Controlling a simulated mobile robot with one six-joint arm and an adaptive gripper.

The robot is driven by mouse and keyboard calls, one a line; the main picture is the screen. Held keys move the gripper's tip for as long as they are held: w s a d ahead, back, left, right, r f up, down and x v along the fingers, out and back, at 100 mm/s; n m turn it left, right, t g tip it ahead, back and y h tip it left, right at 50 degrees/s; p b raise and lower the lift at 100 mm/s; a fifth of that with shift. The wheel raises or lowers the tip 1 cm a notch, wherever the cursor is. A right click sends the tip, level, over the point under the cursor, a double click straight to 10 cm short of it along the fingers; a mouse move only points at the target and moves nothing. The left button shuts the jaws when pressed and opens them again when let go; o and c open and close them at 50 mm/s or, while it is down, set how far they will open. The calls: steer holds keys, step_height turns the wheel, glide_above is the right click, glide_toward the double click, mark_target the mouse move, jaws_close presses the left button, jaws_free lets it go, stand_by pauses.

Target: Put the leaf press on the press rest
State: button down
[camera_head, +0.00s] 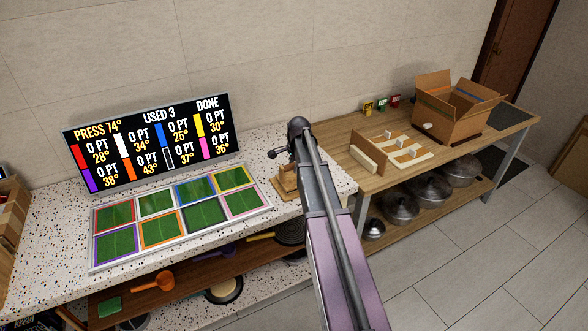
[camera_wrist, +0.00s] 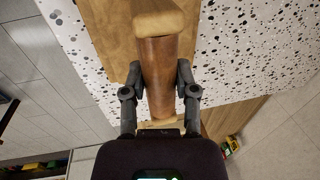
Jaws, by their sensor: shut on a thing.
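In the wrist view the leaf press (camera_wrist: 158,62) is a brown wooden cylinder with a paler wooden end at the top. My gripper (camera_wrist: 157,88) is shut on it, one dark finger on each side. Behind it a flat wooden piece (camera_wrist: 103,22), which looks like the press rest, lies on the speckled counter. I cannot tell whether the press touches it. In the head view a small wooden piece (camera_head: 280,188) shows at the counter's right end, beside my arm. My arm hides the gripper and most of the press there.
A tray of green panels with coloured frames (camera_head: 148,243) lies on the speckled counter (camera_head: 45,262). A screen (camera_head: 150,140) stands behind it, reading "PRESS 74°" and "USED 3". To the right, a wooden table (camera_head: 345,133) bears a cardboard box (camera_head: 447,115); lidded pots (camera_head: 400,205) stand below.

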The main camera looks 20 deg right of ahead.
steer(key=shift+f, duration=0.15)
steer(key=shift+c, duration=1.9)
jaws_free()
steer(key=shift+r, duration=0.2)
step_height(320, 180, up, 12)
steer(key=s+p, duration=0.2)
steer(key=p, duration=0.9)
steer(key=shift+s+p, duration=0.2)
steer(key=shift+p, duration=0.2)
steer(key=shift+f, duration=0.15)
steer(key=s+a+n+g, duration=0.2)
steer(key=s+a+n, duration=1.5)
steer(key=s+a, duration=0.6)
steer(key=shift+s+f+n, duration=0.15)
steer(key=shift+s+n, duration=0.15)
